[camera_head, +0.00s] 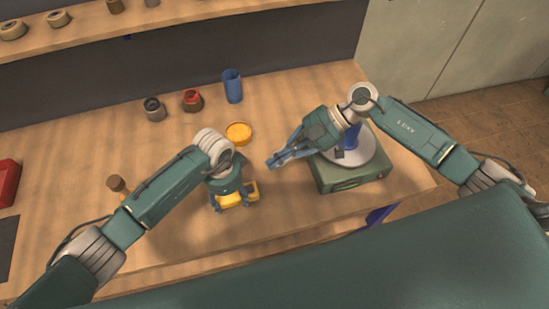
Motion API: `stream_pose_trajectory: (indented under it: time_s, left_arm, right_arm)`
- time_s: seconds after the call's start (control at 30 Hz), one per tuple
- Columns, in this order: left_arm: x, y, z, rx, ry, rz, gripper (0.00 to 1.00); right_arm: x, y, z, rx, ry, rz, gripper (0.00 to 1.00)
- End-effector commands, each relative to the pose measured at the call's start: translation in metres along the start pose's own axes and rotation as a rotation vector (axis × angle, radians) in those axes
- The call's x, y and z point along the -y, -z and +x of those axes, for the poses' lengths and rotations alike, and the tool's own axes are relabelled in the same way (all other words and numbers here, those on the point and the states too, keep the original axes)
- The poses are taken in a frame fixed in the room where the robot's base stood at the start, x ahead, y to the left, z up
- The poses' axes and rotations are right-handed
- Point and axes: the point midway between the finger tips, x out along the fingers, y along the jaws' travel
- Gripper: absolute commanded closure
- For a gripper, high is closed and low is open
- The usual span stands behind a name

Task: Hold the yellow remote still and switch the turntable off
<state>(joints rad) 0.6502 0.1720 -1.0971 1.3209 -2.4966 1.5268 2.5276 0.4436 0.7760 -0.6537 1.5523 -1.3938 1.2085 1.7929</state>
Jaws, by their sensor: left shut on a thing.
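The yellow remote (251,188) lies on the workbench, partly covered by my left gripper (232,207). My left gripper points down and is shut on the remote. The turntable is a green box (372,174) with a pale round plate (366,152) on top, at the right part of the bench. A blue object (351,138) is on the plate, partly hidden by my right arm. My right gripper (271,163) reaches across the turntable with its fingers pointing left, between turntable and remote. I cannot tell whether its fingers are open or shut. The turntable's switch cannot be made out.
A yellow round dish (238,132), a blue cup (232,86), a red-topped item (192,100) and a dark jar (154,109) stand behind. A wooden-handled item (118,186) and a red box (7,182) are at left. The shelf (180,17) overhangs the back.

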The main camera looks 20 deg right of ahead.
Motion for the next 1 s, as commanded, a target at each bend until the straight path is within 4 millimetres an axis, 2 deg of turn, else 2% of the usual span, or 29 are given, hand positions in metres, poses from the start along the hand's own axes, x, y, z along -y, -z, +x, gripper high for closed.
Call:
stream_pose_trajectory:
  time_s: [0.07, 0.1, 0.2, 0.57, 0.67, 1.0]
  left_arm:
    - [-0.001, 0.0, 0.0, 0.0, -0.001, 0.001, 0.72]
    - [-0.001, 0.0, 0.0, 0.0, -0.001, 0.001, 0.33]
    - [-0.001, 0.0, 0.0, 0.0, -0.001, 0.001, 0.17]
    - [0.0, 0.001, -0.004, -0.001, 0.001, 0.001, 0.17]
    - [0.001, 0.001, -0.017, -0.002, 0.002, 0.002, 0.17]
    - [0.001, 0.001, -0.087, -0.002, 0.003, 0.002, 0.17]
  right_arm:
    - [0.0, 0.0, 0.0, 0.0, 0.0, 0.0, 1.0]
    - [0.0, 0.0, 0.0, 0.0, 0.0, 0.0, 1.0]
    - [0.0, 0.0, 0.0, 0.0, 0.0, 0.0, 1.0]
    - [0.0, 0.0, 0.0, 0.0, 0.0, 0.0, 1.0]
    - [0.0, 0.0, 0.0, 0.0, 0.0, 0.0, 1.0]
    - [0.0, 0.0, 0.001, 0.0, 0.0, 0.0, 1.0]
